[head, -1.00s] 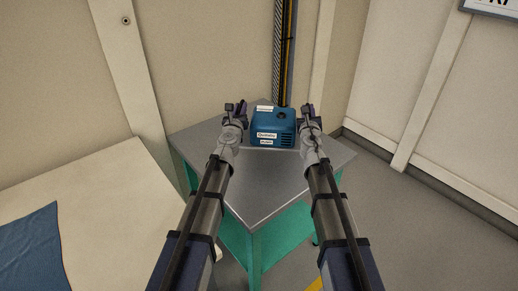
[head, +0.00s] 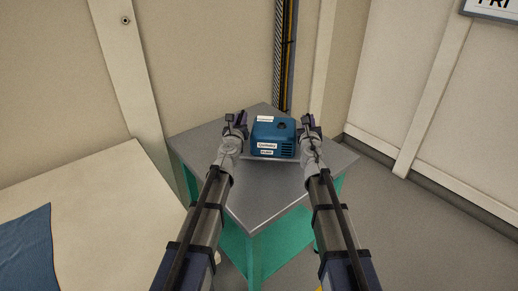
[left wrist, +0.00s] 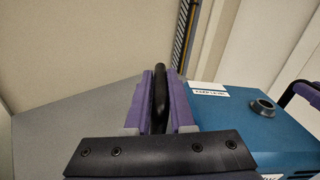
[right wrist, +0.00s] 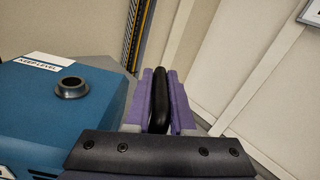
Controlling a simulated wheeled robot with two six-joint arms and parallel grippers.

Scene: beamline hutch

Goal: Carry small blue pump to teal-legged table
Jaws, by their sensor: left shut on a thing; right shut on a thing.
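The small blue pump (head: 273,137) is upright between my two grippers, over the grey top of the teal-legged table (head: 260,190). Its labels and round top port show. My left gripper (head: 236,124) is shut on a black handle (left wrist: 159,100) at the pump's left side. My right gripper (head: 309,126) is shut on a matching black handle (right wrist: 158,98) at its right side. The pump's top port also shows in the left wrist view (left wrist: 263,107) and the right wrist view (right wrist: 72,87). I cannot tell whether the pump's underside touches the tabletop.
A cream table (head: 90,215) with a blue cloth (head: 25,250) stands at the left. Walls close in behind the teal-legged table, with a vertical cable run (head: 285,55) at the back. Grey floor (head: 420,230) is clear at the right.

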